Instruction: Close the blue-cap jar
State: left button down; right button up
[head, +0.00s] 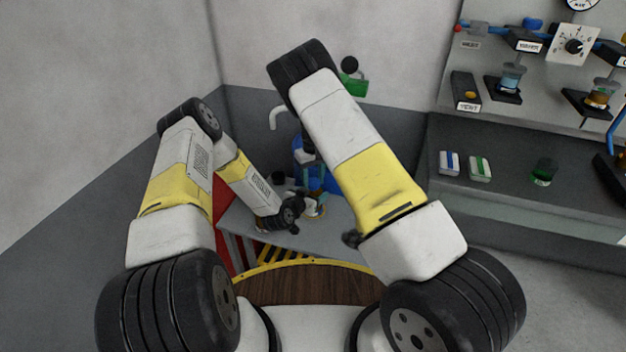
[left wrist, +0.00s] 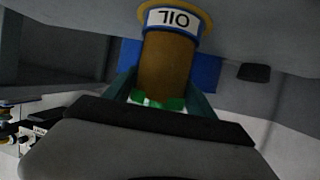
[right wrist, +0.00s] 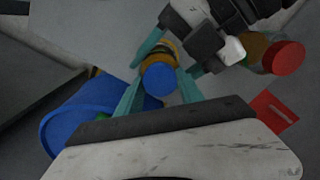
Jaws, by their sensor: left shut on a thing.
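The amber jar (left wrist: 168,68) has a white OIL label and stands between the teal fingers of my left gripper (left wrist: 165,88), which is shut on it. In the head view my left gripper (head: 298,214) is low over the grey bench. In the right wrist view the blue cap (right wrist: 158,79) lies in line with the amber jar (right wrist: 166,50); I cannot tell whether it is seated. The fingers of my right gripper (right wrist: 161,84) are on both sides of the cap, very near it; contact is unclear.
A blue bin (right wrist: 62,125) is close at the left in the right wrist view. A red-capped jar (right wrist: 285,57) and a red item (right wrist: 268,112) are at its right. The grey bench (head: 262,237) is in the corner; another counter (head: 510,205) stands at the right.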

grip_shut()
jog(key=m, duration=0.5)
jog(key=o, duration=1.2)
grip_release()
jog(key=shift+c, duration=0.2)
jog(key=shift+r, duration=2.3)
jog(key=shift+c, duration=0.4)
